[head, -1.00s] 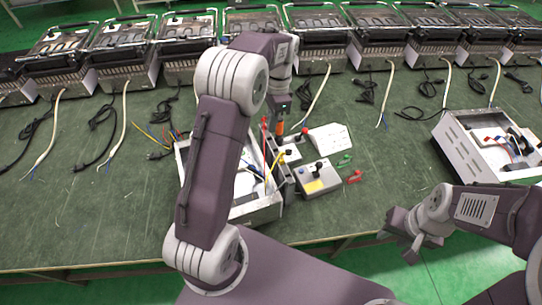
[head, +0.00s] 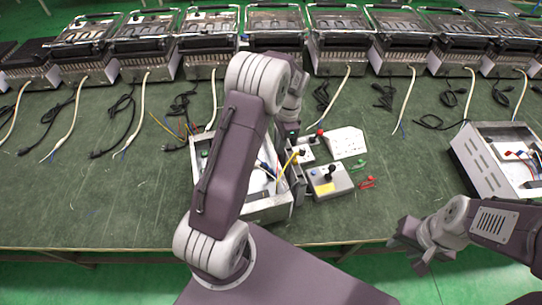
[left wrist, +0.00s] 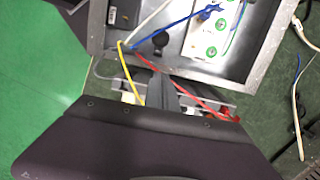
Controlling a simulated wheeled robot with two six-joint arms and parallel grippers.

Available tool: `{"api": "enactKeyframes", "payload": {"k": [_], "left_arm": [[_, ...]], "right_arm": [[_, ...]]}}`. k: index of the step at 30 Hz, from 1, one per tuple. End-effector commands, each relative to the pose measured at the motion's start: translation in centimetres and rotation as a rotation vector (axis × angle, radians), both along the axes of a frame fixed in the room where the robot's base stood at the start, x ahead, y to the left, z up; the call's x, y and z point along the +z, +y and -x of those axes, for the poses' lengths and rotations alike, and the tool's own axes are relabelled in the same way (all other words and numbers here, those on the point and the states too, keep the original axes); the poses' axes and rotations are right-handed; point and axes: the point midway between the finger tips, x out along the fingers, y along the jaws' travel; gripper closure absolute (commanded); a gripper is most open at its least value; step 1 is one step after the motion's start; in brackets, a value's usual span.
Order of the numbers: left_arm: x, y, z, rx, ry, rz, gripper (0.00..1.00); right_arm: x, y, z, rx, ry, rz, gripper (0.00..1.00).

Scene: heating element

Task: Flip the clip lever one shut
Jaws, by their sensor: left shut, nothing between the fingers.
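A grey box with a black lever knob and a yellow label (head: 328,181) sits on the table right of the open metal housing (head: 262,208). A smaller unit with a red knob (head: 319,133) stands behind it. I cannot tell which part is clip lever one. My right gripper (head: 408,255) hangs off the table's front edge.
Another open housing (head: 485,160) stands at the right. Several grills with cords line the back. The table's front left is clear.

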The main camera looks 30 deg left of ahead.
Motion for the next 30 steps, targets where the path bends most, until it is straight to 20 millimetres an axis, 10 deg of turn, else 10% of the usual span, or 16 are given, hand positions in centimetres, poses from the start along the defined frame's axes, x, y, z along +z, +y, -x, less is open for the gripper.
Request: {"api": "enactKeyframes", "payload": {"k": [9,30], "left_arm": [[-3.1,1.6,2.8,0.002,0.001,0.000,1.00],[-3.5,1.9,3.2,0.003,-0.035,0.033,1.00]], "right_arm": [[0.4,0.0,0.0,0.000,0.000,0.000,0.64],[0.1,0.0,0.0,0.000,0.000,0.000,0.64]]}}
